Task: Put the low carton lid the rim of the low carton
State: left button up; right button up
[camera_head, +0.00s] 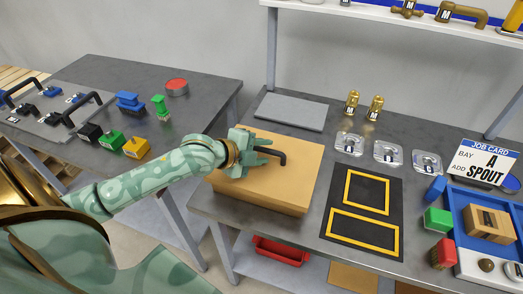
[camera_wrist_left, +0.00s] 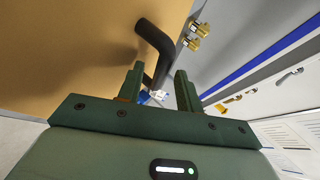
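A low tan carton (camera_head: 255,204) stands at the left end of the main workbench. Its flat tan top, the lid (camera_head: 295,150), carries a black bar handle (camera_head: 279,155). I cannot make out a seam between lid and carton rim. My left gripper (camera_head: 264,157) is low over the lid at the handle. In the left wrist view, its fingers (camera_wrist_left: 160,92) are apart, and the black handle (camera_wrist_left: 154,40) reaches down to the space between them, with a gap visible beside it. The lid also fills the upper left there (camera_wrist_left: 70,50). My right gripper is out of view.
A grey flat plate (camera_head: 291,111) lies behind the carton. A black mat with yellow frames (camera_head: 338,222) lies to its right, with clear fixtures (camera_head: 388,153) and brass fittings (camera_head: 352,103) behind. A blue tray (camera_head: 467,214) is far right. A side table (camera_head: 200,88) stands left.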

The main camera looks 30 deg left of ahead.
pick_arm(q)
jog(key=shift+r, duration=0.15)
jog(key=shift+s+a+r, duration=0.15)
jog(key=shift+s+r, duration=0.05)
jog(key=shift+s, duration=0.1)
jog(key=p+v, duration=0.3)
jog(key=v, duration=0.8)
jog(key=shift+s, duration=0.2)
dwell(0.8)
